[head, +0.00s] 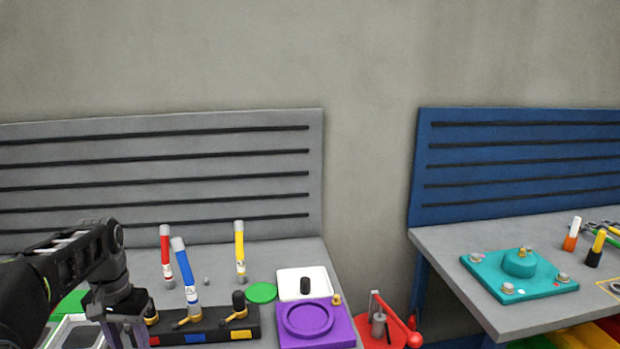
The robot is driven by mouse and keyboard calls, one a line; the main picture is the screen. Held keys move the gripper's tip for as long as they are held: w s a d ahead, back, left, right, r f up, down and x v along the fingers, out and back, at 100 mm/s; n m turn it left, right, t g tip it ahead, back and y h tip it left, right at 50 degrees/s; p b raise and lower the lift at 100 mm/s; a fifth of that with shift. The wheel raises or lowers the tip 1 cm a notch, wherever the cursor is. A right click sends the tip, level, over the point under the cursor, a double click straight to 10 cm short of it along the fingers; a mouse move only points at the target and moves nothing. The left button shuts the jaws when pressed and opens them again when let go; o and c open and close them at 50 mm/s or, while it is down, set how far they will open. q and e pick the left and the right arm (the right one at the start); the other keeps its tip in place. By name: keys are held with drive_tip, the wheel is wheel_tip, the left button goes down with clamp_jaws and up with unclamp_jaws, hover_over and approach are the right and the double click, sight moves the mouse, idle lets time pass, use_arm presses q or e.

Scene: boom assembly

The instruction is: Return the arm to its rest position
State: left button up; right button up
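My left arm comes in from the left, and its gripper (127,337) points down at the bottom edge, in front of the left end of a black rack. The fingertips are cut off by the picture's edge, so I cannot tell whether they are open or shut. My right arm and gripper are not in view. The black rack (215,333) has coloured marks and brass levers. A blue and white cylinder (186,280) stands slightly tilted over it. A red cylinder (166,255) and a yellow cylinder (239,252) stand behind it on the grey bench (210,262).
A purple plate (340,340) with a round recess, a white tray (287,275) with a black piece, and a green disc (261,292) lie right of the rack. A red fixture (382,325) stands in the gap before the second bench (450,250), which holds a teal plate (480,262).

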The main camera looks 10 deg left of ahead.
use_arm(q)
drive_tip(key=d+f+h, duration=0.1)
drive_tip(key=d+f, duration=0.6)
drive_tip(key=f, duration=0.6)
drive_tip(key=d+f+h, duration=0.1)
drive_tip(key=d+f, duration=0.7)
drive_tip(key=f, duration=0.6)
drive_tip(key=s+d+f+n+h, duration=0.1)
drive_tip(key=s+d+f, duration=0.6)
drive_tip(key=s+d, duration=0.3)
drive_tip(key=s+d+f+h, duration=0.1)
drive_tip(key=s+d+f, duration=0.6)
drive_tip(key=s+d, duration=0.25)
drive_tip(key=shift+m, duration=0.6)
drive_tip(key=w+d+r, duration=0.1)
drive_tip(key=d+r, duration=0.1)
drive_tip(key=d, duration=0.1)
drive_tip(key=shift+w+r, duration=0.3)
drive_tip(key=shift+w, duration=0.1)
